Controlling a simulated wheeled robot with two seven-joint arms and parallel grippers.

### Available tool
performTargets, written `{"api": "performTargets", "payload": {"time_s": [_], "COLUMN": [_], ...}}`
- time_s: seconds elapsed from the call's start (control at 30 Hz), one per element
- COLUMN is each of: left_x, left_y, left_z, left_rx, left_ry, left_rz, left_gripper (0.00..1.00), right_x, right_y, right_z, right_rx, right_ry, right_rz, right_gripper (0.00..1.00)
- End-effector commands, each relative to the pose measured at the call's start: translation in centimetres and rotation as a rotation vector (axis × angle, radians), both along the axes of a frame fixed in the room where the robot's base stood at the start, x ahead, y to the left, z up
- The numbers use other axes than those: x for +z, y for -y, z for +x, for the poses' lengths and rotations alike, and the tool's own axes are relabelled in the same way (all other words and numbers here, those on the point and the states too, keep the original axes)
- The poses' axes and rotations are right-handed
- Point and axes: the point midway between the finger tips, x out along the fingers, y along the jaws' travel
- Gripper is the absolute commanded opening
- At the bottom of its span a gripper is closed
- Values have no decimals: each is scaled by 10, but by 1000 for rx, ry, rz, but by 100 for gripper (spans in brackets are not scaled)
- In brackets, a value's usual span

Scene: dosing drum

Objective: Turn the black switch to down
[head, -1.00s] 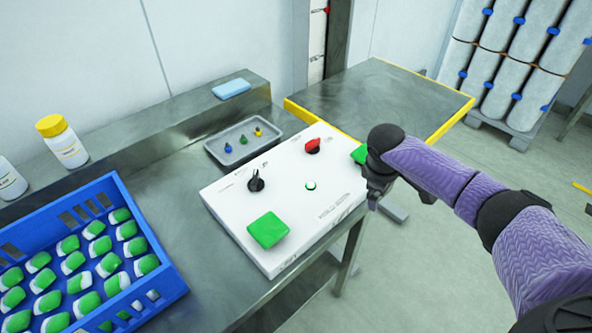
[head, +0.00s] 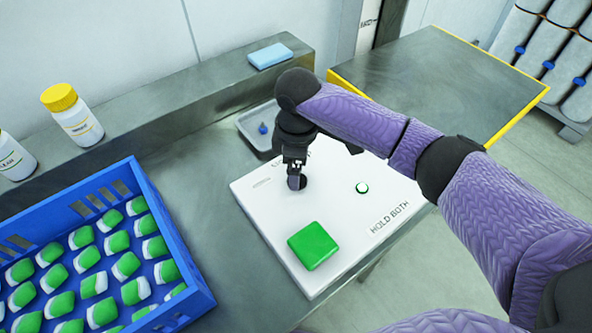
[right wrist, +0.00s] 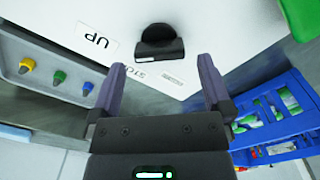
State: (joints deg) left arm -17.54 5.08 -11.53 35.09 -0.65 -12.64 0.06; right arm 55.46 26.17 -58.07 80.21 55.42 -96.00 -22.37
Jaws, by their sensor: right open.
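The black switch (right wrist: 158,45) is a round knob with a raised bar on the white panel (head: 262,189). In the right wrist view, an "UP" label lies left of it and another label, partly legible, lies below it. My right gripper (right wrist: 162,64) is open, its fingers apart with the switch just beyond and between the tips; I cannot tell if they touch it. In the head view, the right gripper (head: 296,180) points down over the switch and mostly hides it. My left gripper is not in view.
A green square pad (head: 314,246) and a small round button (head: 362,188) are on the panel. A grey tray (right wrist: 45,78) with small coloured pegs lies beside it. A blue crate (head: 205,300) of green-white packs stands left. White bottles (head: 73,115) stand behind.

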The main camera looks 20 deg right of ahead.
Motion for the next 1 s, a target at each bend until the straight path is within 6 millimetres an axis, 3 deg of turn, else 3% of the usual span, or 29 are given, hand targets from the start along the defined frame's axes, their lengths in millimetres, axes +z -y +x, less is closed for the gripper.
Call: {"api": "performTargets", "payload": {"time_s": [0.03, 0.13, 0.43, 0.83, 1.0], "left_x": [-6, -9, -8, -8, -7], "left_y": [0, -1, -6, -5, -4], "left_z": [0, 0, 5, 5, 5], "left_rx": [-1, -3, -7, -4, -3], "left_ry": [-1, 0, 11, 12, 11], "left_rz": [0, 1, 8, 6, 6], "left_gripper": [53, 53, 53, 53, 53], "right_x": [-12, -24, -27, -27, -26], "right_y": [0, 0, 0, 1, 1], "right_z": [-1, 0, 0, 0, 0], "right_rx": [-1, -1, -2, -2, 8], "right_ry": [-4, -3, 1, 0, 0], "right_rz": [-1, -1, 0, 0, -1], "right_gripper": [100, 100, 100, 18, 18]}}
